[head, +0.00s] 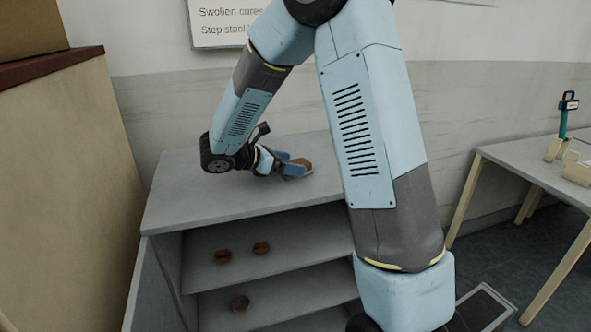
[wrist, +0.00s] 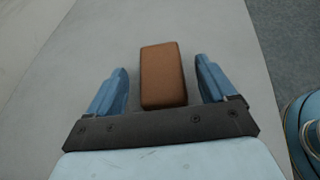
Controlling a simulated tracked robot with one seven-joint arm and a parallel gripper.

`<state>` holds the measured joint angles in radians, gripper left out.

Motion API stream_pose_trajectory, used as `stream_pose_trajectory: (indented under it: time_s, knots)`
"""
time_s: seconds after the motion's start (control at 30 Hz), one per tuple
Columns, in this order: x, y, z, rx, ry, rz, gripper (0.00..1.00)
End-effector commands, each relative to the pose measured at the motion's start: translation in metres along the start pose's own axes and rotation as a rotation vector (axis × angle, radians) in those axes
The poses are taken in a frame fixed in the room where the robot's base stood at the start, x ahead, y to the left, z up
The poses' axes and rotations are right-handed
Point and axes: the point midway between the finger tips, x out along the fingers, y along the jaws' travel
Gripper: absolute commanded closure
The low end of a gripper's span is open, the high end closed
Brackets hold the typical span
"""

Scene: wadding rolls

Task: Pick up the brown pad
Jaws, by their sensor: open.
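The brown pad (wrist: 163,75) is a small rectangular block lying on the grey top of the shelf unit. In the wrist view it lies between the two blue fingers of my gripper (wrist: 165,86), with a gap on each side. My gripper is open and the fingers do not touch the pad. In the head view my gripper (head: 291,167) is low over the shelf top, and the brown pad (head: 300,164) shows at its fingers, partly hidden by them.
A tall beige cabinet (head: 60,180) stands at the left. A grey table (head: 530,162) with a teal device (head: 565,115) stands at the right. The shelf top around the pad is clear.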

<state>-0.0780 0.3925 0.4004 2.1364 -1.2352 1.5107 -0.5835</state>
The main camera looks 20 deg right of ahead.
Motion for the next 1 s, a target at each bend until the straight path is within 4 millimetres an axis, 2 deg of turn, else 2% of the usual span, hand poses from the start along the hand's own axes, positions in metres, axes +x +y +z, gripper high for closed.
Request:
stream_pose_trajectory:
  time_s: [0.13,0.37,0.9,1.0]
  knots:
    - [0.018,0.000,0.000,0.000,0.000,-0.001,0.16]
    - [0.020,0.000,0.000,0.000,0.000,0.000,0.16]
    - [0.020,0.000,0.000,0.001,0.000,-0.001,0.66]
    - [0.020,0.000,0.000,0.001,0.000,-0.001,0.73]
